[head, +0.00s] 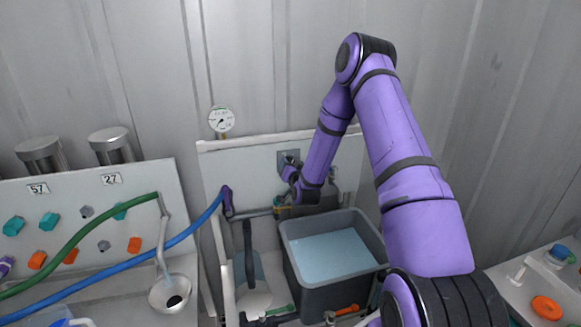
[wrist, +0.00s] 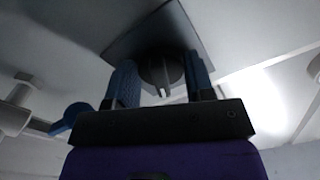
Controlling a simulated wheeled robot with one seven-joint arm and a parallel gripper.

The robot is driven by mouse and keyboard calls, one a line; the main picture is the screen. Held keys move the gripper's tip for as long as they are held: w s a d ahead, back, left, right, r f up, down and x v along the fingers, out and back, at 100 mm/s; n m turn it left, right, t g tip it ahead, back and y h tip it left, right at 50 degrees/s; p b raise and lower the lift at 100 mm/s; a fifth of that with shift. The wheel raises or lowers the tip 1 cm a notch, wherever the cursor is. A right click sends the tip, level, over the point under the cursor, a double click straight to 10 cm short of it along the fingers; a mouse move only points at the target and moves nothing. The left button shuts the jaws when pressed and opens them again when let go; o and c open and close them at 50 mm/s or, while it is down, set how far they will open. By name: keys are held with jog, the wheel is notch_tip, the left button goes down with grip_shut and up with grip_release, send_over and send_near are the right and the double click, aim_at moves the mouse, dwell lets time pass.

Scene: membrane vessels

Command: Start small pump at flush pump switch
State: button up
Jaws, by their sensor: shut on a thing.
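The flush pump switch is a dark round knob (wrist: 163,70) with a pale mark, on a square grey plate (wrist: 190,25). In the head view the plate (head: 286,156) is on the white back panel above the grey tub, and my gripper (head: 291,172) covers most of it. In the wrist view my gripper (wrist: 161,86) has one blue-grey finger on each side of the knob and is shut on it. The small pump cannot be made out for certain.
A grey tub (head: 303,268) of water stands below my gripper. A blue hose (head: 130,266) and a green hose (head: 88,232) cross the left. A pressure gauge (head: 221,120) sits above the panel. A side bench (head: 517,292) is at right.

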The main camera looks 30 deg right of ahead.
jog(key=shift+m, duration=0.6)
jog(key=o, duration=0.9)
jog(key=shift+s, duration=0.1)
jog(key=v, duration=1)
jog(key=shift+s+a, duration=0.1)
jog(key=shift+s, duration=0.25)
jog(key=shift+r, duration=0.15)
